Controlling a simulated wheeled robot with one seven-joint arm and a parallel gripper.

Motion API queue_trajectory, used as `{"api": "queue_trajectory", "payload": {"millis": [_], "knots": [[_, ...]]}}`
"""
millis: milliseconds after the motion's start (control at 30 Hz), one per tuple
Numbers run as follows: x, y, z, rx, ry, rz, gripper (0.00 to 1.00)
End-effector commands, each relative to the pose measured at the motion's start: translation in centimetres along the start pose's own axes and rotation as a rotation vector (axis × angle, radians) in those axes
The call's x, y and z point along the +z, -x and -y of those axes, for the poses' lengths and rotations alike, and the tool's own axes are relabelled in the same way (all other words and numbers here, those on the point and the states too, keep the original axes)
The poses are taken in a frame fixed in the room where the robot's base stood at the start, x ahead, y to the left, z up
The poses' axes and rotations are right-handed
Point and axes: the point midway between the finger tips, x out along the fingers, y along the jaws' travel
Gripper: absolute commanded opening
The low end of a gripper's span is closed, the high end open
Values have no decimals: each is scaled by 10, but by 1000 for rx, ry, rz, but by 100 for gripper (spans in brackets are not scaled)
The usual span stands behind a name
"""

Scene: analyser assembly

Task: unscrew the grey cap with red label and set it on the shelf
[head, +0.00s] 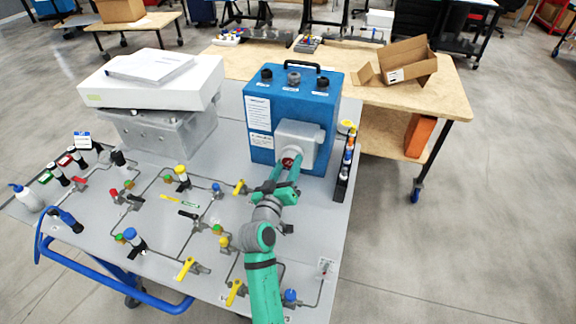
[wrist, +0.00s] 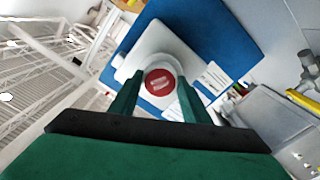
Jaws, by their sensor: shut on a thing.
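The grey cap with its round red label (wrist: 160,83) faces the wrist camera, in front of the grey housing on the blue analyser box. In the head view the red label (head: 288,160) shows small at the front of the grey housing (head: 300,138). My gripper (head: 284,170) reaches up to it from below, and its green fingers (wrist: 158,100) lie on both sides of the cap, shut on it. The cap is at the housing's front; whether its thread is still engaged cannot be told. The blue analyser box (head: 262,92) stands upright on the grey bench, with a black handle on top.
The grey bench panel (head: 150,205) carries pipes, valves and coloured knobs to the left of my arm. A black rack of small bottles (head: 346,165) stands right of the box. A white case (head: 150,85) is at the back left. A wooden table (head: 440,90) with an open carton (head: 405,62) is behind.

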Motion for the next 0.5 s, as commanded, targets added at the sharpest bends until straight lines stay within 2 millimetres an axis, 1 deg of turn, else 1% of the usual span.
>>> {"api": "queue_trajectory", "payload": {"millis": [133, 167, 200, 500], "knots": [[-1, 0, -2, 3, -2, -2, 10], [-1, 0, -2, 3, -2, -2, 48], [-1, 0, -2, 3, -2, -2, 57], [0, 0, -1, 1, -11, -1, 57]]}}
